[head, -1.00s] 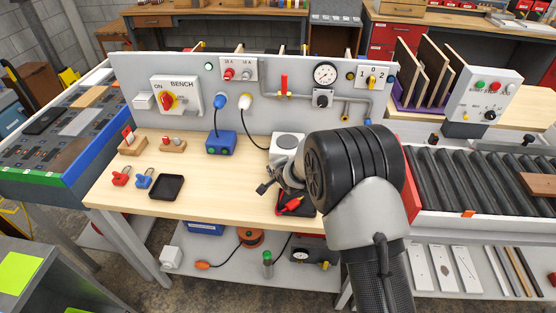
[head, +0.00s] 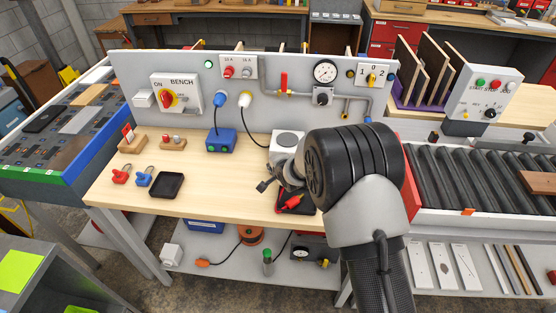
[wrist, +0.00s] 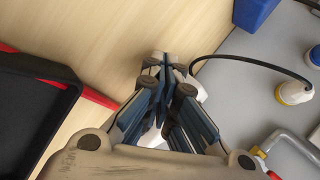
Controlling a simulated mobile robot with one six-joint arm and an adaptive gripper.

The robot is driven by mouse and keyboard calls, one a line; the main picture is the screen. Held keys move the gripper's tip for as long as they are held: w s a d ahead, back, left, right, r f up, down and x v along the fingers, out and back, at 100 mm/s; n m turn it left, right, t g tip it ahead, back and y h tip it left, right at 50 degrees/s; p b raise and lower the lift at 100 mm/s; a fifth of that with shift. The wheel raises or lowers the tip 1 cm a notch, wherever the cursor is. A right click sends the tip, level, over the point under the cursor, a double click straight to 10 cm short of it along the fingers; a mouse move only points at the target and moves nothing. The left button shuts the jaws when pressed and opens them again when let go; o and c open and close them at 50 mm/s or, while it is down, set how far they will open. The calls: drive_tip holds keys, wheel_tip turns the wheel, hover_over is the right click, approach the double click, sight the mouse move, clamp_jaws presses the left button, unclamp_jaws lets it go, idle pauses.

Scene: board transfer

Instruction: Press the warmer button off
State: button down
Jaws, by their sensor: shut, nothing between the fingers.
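The warmer (head: 287,139), a white box with a round grey plate on top, stands on the bench just behind my gripper in the head view. My arm and gripper cover its front and right side, and I cannot make out its button. In the wrist view, a white part of the warmer (wrist: 152,138) shows behind the fingers. My gripper (head: 266,186) is shut and empty, beside the warmer's near side and above the bench top. Its closed fingers (wrist: 163,72) show in the wrist view. I cannot tell whether it touches the warmer.
A black tray (head: 284,208) with a red item lies below my gripper. A blue box (head: 220,141) with green buttons stands to the left. A white plug (head: 246,98) sits in the back panel, its black cable running to the warmer. Bench space (head: 225,185) left of my gripper is clear.

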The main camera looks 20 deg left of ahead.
idle(0.4)
drive_tip(key=shift+w+a+p, duration=0.15)
drive_tip(key=shift+w+p, duration=0.35)
drive_tip(key=shift+p, duration=0.05)
drive_tip(key=shift+s, duration=0.5)
drive_tip(key=shift+s+d+b, duration=0.3)
drive_tip(key=shift+s+b, duration=0.05)
drive_tip(key=shift+s, duration=0.6)
drive_tip(key=shift+s+d+b, duration=0.25)
drive_tip(key=shift+s+b, duration=0.05)
drive_tip(key=shift+s, duration=0.7)
drive_tip(key=shift+s+d+b, duration=0.3)
drive_tip(key=shift+s+b, duration=0.05)
drive_tip(key=shift+s, duration=0.6)
